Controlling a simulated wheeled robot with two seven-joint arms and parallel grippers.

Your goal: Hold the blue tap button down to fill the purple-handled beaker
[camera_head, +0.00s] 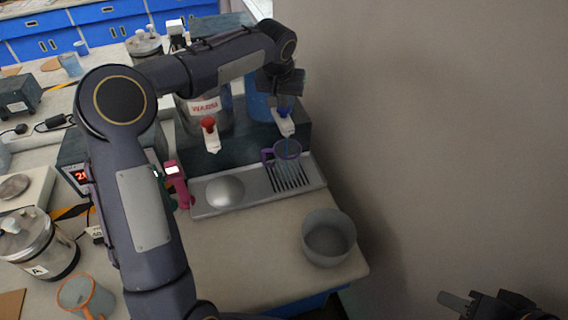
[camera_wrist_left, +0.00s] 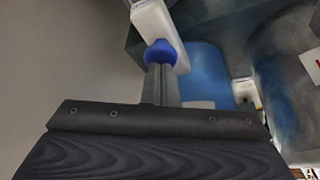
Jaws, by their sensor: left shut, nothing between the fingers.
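The blue tap button (camera_head: 284,112) sits on a white tap at the right of the dispenser; it also shows in the left wrist view (camera_wrist_left: 160,53). My left gripper (camera_head: 284,100) is shut and empty, with its fingertips (camera_wrist_left: 160,72) against the button as far as I can tell. The purple-handled beaker (camera_head: 287,150) stands upright on the slatted drip tray (camera_head: 240,201), below the blue-button tap. A thin blue streak shows between the spout and the beaker; its fill level is too small to tell. My right gripper (camera_head: 462,301) is at the lower right, away from the bench.
A tap with a red button (camera_head: 208,123) is left of the blue one. A grey bowl (camera_head: 328,238) stands near the bench's front right corner. An orange-rimmed beaker (camera_head: 86,298) and a steel canister (camera_head: 38,243) are at left. A wall (camera_head: 440,130) bounds the right.

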